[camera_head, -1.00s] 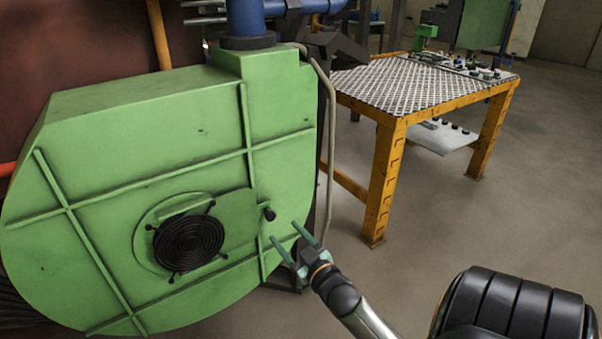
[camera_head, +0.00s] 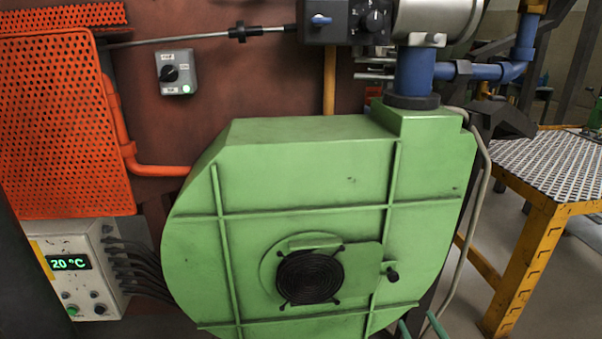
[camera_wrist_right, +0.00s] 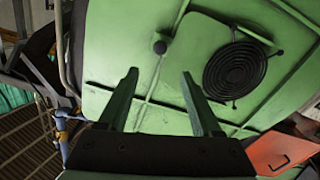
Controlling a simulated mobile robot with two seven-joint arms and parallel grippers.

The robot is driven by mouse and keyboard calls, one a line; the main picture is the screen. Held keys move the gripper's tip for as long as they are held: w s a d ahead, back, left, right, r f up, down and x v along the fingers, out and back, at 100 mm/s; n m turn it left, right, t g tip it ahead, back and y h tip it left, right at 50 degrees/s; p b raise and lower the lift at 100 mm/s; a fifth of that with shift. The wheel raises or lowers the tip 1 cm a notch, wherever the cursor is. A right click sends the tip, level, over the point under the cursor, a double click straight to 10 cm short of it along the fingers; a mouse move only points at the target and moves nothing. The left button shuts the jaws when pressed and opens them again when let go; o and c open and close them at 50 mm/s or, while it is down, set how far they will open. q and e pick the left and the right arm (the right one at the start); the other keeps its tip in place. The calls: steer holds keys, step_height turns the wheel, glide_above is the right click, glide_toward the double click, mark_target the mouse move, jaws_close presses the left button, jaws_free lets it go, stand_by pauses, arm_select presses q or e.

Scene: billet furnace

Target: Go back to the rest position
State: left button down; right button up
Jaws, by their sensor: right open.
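My right gripper (camera_head: 421,327) shows only by its green fingertips at the bottom edge of the head view, just below the right part of the green blower housing (camera_head: 300,165). In the right wrist view the gripper (camera_wrist_right: 160,95) is open, with two separate fingers and nothing between them. The housing (camera_wrist_right: 130,40) fills most of that view beyond the fingertips, with its black knob (camera_wrist_right: 160,47) and round black grille (camera_wrist_right: 236,68). I cannot tell the exact gap between fingers and housing. My left gripper is not in view.
An orange perforated guard (camera_head: 60,120) and a control box (camera_head: 85,265) reading 20 °C are at the left. A small switch box (camera_head: 177,72) is on the brown wall. A yellow-framed table (camera_head: 530,250) stands at the right, with bare floor (camera_head: 475,285) beside it.

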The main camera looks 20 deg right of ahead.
steer(key=s+a+f+n+g+y+p, duration=0.1)
steer(key=s+a+f+n+g+y, duration=0.2)
steer(key=a, duration=1)
steer(key=s+a+f+g+y, duration=0.3)
steer(key=s+a+f+y, duration=0.15)
steer(key=a, duration=0.85)
arm_select(q)
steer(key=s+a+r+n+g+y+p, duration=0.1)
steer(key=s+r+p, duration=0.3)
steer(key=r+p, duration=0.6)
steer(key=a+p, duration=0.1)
steer(key=p, duration=0.8)
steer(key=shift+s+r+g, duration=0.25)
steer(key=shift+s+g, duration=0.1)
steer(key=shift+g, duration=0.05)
arm_select(e)
steer(key=s+d+r+m+g, duration=0.1)
steer(key=s+d+r+g, duration=0.1)
steer(key=r, duration=0.8)
steer(key=shift+s+d+r+h, duration=0.35)
steer(key=shift+s+d, duration=0.1)
steer(key=shift+s, duration=0.5)
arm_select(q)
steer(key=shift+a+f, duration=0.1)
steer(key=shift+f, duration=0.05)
arm_select(e)
steer(key=shift+f, duration=0.15)
